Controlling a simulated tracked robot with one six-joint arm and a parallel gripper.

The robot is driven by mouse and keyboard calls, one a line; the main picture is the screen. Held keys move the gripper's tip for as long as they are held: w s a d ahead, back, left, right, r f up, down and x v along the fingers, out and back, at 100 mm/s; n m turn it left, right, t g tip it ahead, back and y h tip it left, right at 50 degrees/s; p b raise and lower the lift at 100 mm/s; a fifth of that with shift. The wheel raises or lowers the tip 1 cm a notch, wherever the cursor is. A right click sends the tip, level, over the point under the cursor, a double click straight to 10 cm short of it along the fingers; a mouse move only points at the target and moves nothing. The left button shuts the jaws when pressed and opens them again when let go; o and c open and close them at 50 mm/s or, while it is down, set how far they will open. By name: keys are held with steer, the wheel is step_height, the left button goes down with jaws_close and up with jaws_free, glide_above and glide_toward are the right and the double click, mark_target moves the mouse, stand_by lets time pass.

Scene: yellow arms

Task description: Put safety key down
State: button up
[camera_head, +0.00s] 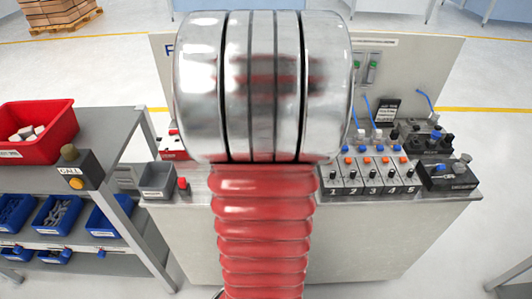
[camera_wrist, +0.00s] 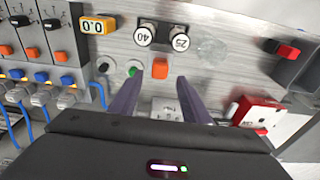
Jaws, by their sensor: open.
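My gripper (camera_wrist: 159,80) is open in the wrist view, its two dark fingers apart above the grey bench top. A small orange block (camera_wrist: 160,68) shows between the fingertips; I cannot tell whether they touch it. No object is clearly held. I cannot surely pick out the safety key. A red piece on a black base (camera_wrist: 282,47) lies at the right of the wrist view, and a small red piece (camera_head: 182,184) stands beside a grey bin in the head view. My arm hides the middle of the bench in the head view.
Two round dials marked 40 and 25 (camera_wrist: 162,36) sit near the fingers. A red box (camera_wrist: 255,112) is right of them. A row of switches (camera_head: 375,170) and cables fills the bench's right side. The grey bin (camera_head: 157,178) stands at its left, near a shelf with a red bin (camera_head: 52,145).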

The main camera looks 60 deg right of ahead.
step_height(320, 180, up, 7)
steer(key=shift+s+a+r, duration=0.2)
steer(key=shift+a, duration=0.2)
stand_by(0.7)
steer(key=w+a+r+n+t, duration=0.1)
steer(key=w+a+n, duration=0.3)
steer(key=a, duration=0.6)
steer(key=w+a+r+n+t, duration=0.1)
steer(key=w+a+r+n, duration=0.1)
steer(key=w+a, duration=0.6)
steer(key=s+a+n+t, duration=0.1)
steer(key=a+n, duration=0.1)
steer(key=a, duration=0.5)
steer(key=s+a+f+n+t, duration=0.1)
steer(key=s+a+n, duration=0.1)
steer(key=a, duration=0.6)
steer(key=s+a+n+t+y, duration=0.1)
steer(key=a+n, duration=0.1)
steer(key=a, duration=0.6)
steer(key=shift+s+a+f+n, duration=0.2)
steer(key=shift+f+n, duration=0.1)
steer(key=shift+f, duration=0.05)
steer(key=shift+o, duration=0.5)
steer(key=shift+c, duration=0.2)
